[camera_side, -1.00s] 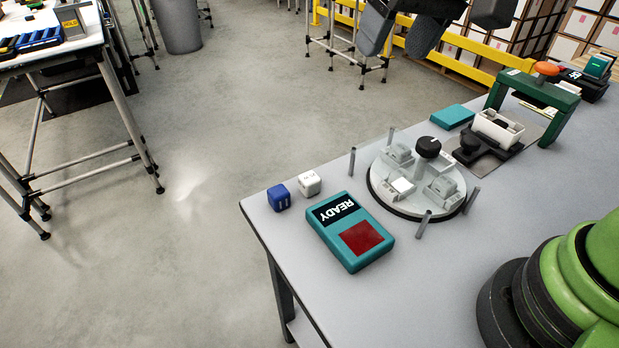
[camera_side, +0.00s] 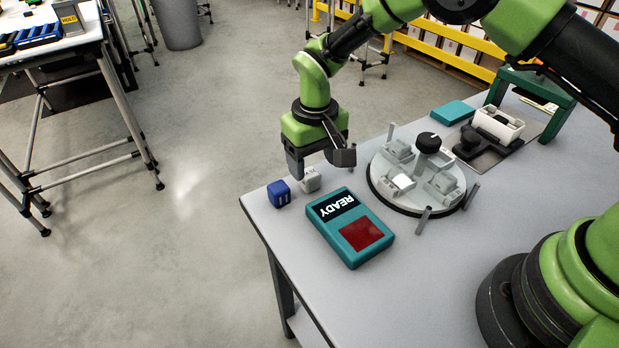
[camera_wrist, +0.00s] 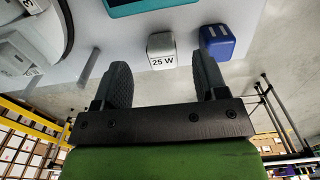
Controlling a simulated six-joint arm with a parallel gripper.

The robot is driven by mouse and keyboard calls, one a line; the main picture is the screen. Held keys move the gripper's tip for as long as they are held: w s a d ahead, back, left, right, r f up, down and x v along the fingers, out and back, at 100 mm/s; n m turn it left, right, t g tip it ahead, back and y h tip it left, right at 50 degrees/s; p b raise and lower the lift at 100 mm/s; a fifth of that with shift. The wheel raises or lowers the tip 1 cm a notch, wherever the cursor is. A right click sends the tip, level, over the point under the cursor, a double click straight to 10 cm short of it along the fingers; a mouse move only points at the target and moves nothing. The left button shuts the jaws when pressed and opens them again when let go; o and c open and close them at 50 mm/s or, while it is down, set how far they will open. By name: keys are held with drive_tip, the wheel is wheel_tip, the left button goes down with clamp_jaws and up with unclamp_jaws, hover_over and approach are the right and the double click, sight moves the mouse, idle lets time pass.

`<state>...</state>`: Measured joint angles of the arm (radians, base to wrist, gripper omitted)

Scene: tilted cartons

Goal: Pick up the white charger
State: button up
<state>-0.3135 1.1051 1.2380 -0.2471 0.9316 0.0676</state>
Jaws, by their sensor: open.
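The white charger (camera_side: 311,179) is a small cube standing on the grey table beside a blue cube (camera_side: 279,194). In the wrist view the charger (camera_wrist: 161,50) shows "25 W" on its near face, and the blue cube (camera_wrist: 217,42) is to its right. My gripper (camera_side: 320,166) is open above the charger in the side view, one finger on either side of it in the picture. In the wrist view my gripper (camera_wrist: 163,80) has its fingers spread and nothing between the tips. The charger lies just beyond them. The right fingertip overlaps the lower edge of the blue cube in the picture.
A teal READY box (camera_side: 350,228) lies in front of the cubes. A round fixture (camera_side: 417,176) with upright grey pegs stands to the right. A teal block (camera_side: 453,114) and a green frame (camera_side: 530,90) are farther back. The table edge is close to the cubes.

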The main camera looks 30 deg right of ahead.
sight(313, 176)
drive_tip(key=f, duration=0.5)
drive_tip(key=shift+w+f, duration=0.15)
drive_tip(key=shift+w, duration=0.05)
drive_tip(key=shift+c, duration=0.2)
drive_tip(key=c, duration=0.9)
